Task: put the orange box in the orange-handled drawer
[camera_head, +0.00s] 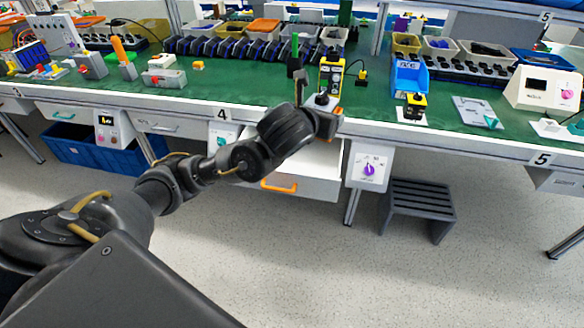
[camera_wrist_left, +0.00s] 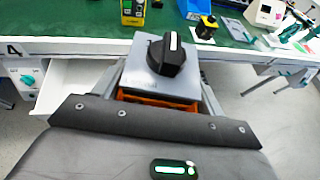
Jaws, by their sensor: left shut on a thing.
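The orange box (camera_wrist_left: 158,101) has a grey top plate and a black rotary knob (camera_wrist_left: 165,56). My left gripper (camera_wrist_left: 160,88) is shut on it, one finger on each side. In the head view my left gripper (camera_head: 319,104) is at the bench's front edge, beside and above the open drawer. The box is mostly hidden there by the wrist, with a bit of orange showing. The orange-handled drawer (camera_head: 320,165) is pulled out below the bench, its handle (camera_head: 279,186) facing front. Its white inside shows in the left wrist view (camera_wrist_left: 82,88). My right gripper is not in view.
A yellow and black device (camera_head: 331,72) stands on the green bench behind the gripper. A panel with a purple knob (camera_head: 369,169) hangs right of the drawer. A dark step stool (camera_head: 420,200) is on the floor. Bins line the bench's back.

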